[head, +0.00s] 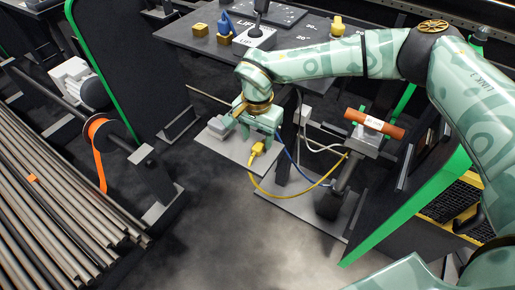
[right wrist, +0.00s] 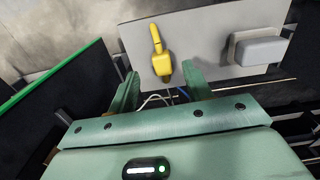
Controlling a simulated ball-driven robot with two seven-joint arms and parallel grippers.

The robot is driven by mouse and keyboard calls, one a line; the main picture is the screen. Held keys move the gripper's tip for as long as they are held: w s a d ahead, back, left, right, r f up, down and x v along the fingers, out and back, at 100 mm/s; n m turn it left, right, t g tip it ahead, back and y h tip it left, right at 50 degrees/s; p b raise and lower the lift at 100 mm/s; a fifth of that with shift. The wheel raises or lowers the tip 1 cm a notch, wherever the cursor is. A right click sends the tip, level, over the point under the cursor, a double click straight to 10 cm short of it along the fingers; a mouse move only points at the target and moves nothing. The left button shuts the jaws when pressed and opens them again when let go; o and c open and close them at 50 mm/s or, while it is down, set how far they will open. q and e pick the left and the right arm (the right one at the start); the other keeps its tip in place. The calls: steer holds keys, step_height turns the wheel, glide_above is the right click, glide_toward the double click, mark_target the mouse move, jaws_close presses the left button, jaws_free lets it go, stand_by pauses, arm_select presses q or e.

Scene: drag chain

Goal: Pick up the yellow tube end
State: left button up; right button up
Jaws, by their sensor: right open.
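The yellow tube end (head: 257,149) is a yellow connector on a light grey plate (head: 226,146). Its yellow tube (head: 290,196) hangs in a loop toward the right. My right gripper (head: 259,130) is over the plate, just behind the yellow end in the head view. In the right wrist view the yellow end (right wrist: 161,62) lies between the lines of the two open green fingers (right wrist: 161,74), near their tips. I cannot tell whether the fingers touch it. Nothing is held. My left gripper is not in view.
A grey block (right wrist: 261,51) sits on the plate beside the yellow end. A blue tube (head: 291,158) and white tubes (head: 322,148) run close by. An orange-brown cylinder (head: 374,124) is at right. A dark table (head: 200,43) stands behind. Open floor lies in front.

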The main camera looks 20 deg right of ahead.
mark_target(257, 147)
steer(key=f+b, duration=0.1)
steer(key=f, duration=0.4)
steer(key=shift+w+b, duration=0.2)
steer(key=shift+b, duration=0.15)
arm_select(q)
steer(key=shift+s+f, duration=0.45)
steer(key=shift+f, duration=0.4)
arm_select(e)
steer(key=shift+r, duration=0.15)
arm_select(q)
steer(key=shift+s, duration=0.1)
arm_select(e)
steer(key=shift+c, duration=0.3)
steer(key=c, duration=1)
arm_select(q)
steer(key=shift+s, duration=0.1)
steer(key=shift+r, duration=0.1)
arm_select(e)
steer(key=shift+r, duration=0.15)
